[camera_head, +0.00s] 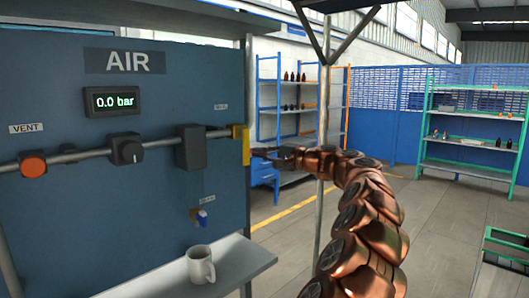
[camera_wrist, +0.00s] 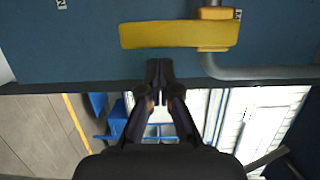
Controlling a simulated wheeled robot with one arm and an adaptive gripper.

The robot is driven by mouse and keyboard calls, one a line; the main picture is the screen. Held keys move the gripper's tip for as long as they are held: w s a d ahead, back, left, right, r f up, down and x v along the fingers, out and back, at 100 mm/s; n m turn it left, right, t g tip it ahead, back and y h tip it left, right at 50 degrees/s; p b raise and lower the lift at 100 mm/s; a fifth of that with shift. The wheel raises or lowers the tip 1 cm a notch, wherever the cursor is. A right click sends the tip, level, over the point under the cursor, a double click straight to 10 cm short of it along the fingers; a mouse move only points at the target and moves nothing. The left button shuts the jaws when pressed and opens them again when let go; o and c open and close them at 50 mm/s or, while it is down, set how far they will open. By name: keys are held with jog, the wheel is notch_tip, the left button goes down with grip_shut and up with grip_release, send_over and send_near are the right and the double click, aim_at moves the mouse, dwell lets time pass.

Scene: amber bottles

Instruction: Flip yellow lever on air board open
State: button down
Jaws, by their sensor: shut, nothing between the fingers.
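The yellow lever (camera_head: 241,145) sits at the right end of the pipe on the blue AIR board (camera_head: 110,220) and points up and down across the pipe. In the wrist view, the lever (camera_wrist: 178,35) appears as a long yellow bar, with its pivot end by the grey pipe at right. My gripper (camera_head: 259,152) comes in from the right, just beside the lever. Its fingertips (camera_wrist: 159,66) are together with nothing between them, a little short of the bar in the wrist view. I cannot tell whether they touch it. The display (camera_head: 112,100) reads 0.0 bar.
The board also carries a red-orange VENT button (camera_head: 33,165), a black knob (camera_head: 126,149), a dark box (camera_head: 190,147) and a small blue valve (camera_head: 201,217). A white mug (camera_head: 200,264) stands on the shelf (camera_head: 245,254) below. A metal post (camera_head: 322,130) rises behind my arm.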

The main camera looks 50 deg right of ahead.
jog(key=shift+a, duration=0.4)
